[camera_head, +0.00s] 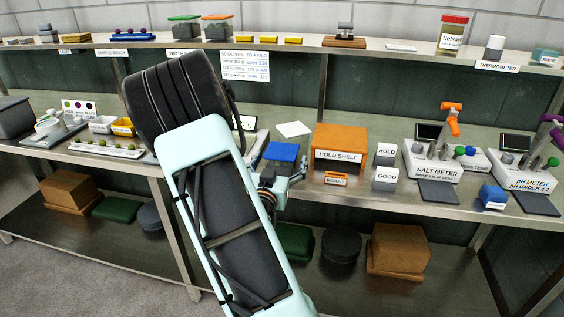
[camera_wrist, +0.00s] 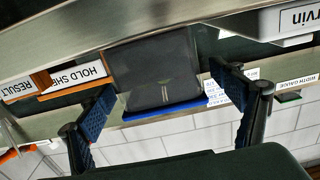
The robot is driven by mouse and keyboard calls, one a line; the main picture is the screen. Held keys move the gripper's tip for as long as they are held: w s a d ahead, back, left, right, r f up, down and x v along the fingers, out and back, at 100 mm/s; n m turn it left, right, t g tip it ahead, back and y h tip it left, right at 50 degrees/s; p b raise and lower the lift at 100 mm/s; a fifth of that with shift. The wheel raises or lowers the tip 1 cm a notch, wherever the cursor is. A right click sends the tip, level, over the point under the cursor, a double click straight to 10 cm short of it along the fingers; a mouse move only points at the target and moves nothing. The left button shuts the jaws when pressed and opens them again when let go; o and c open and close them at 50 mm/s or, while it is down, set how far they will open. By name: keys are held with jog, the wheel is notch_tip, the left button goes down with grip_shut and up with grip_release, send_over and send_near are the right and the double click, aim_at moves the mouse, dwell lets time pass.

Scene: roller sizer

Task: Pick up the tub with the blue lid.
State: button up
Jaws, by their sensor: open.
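The tub with the blue lid (camera_head: 280,152) stands on the middle bench, left of the orange hold shelf. In the wrist view, which is upside down, the tub (camera_wrist: 155,72) shows as a dark, see-through box with the blue lid along its lower edge in the picture. My gripper (camera_wrist: 164,84) is open, with one finger to each side of the tub in that view. Nothing is held. I cannot tell how far the fingertips are from the tub. In the head view my gripper (camera_head: 277,188) is in front of the tub, partly hidden by my arm.
The orange hold shelf (camera_head: 355,138) stands close to the tub's right, with a small orange box (camera_head: 336,179) in front. A white device (camera_wrist: 290,20) is on its other side. A salt meter (camera_head: 440,162) stands further right. Tubs with green and orange lids (camera_head: 217,29) stand above.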

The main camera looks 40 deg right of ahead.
jog(key=shift+x, duration=0.95)
jog(key=shift+a, duration=0.1)
jog(key=shift+c, duration=0.4)
jog(key=c, duration=1.3)
jog(key=shift+c, duration=0.6)
jog(key=shift+r, duration=0.1)
